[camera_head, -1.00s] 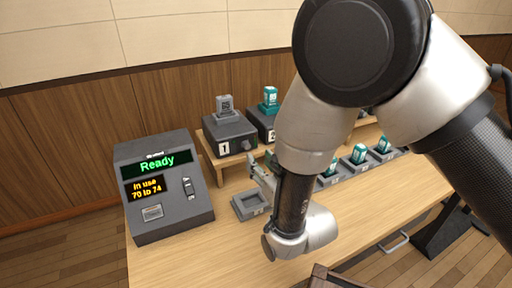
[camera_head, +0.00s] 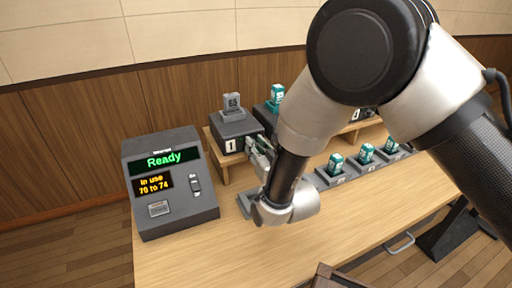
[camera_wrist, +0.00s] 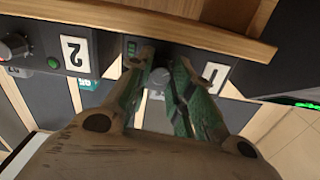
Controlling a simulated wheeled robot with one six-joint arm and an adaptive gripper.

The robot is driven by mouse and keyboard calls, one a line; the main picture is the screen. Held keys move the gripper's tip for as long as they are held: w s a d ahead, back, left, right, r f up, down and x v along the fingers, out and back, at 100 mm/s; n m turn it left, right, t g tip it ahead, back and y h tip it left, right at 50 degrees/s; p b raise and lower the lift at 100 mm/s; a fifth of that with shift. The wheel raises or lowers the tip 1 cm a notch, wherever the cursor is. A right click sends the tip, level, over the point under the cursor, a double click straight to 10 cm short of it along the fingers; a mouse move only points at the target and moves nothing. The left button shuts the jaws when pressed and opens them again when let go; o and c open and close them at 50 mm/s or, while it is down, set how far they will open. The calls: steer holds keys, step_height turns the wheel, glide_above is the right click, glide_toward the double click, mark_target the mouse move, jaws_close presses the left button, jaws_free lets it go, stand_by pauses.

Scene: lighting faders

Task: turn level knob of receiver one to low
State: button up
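Receiver one (camera_head: 236,127) is a dark box with a white "1" label (camera_head: 230,146), on a wooden shelf at the back. In the wrist view its front appears upside down, with the "1" label (camera_wrist: 213,77) at right. Its grey level knob (camera_wrist: 160,77) shows between the two green-padded fingers of my gripper (camera_wrist: 161,68). The fingers are apart, one on each side of the knob; whether they touch it I cannot tell. In the head view my gripper (camera_head: 258,150) is at receiver one's front, and the knob is hidden there.
A console (camera_head: 170,185) reading "Ready" stands at left. Teal packs (camera_head: 336,163) sit in holders along the table (camera_head: 250,262). The shelf edge (camera_wrist: 150,27) runs close to my fingers.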

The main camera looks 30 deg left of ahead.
jaws_close()
steer(key=shift+n, duration=0.6)
steer(key=o, duration=0.7)
jaws_free()
steer(key=shift+c, duration=0.2)
steer(key=v, duration=1.2)
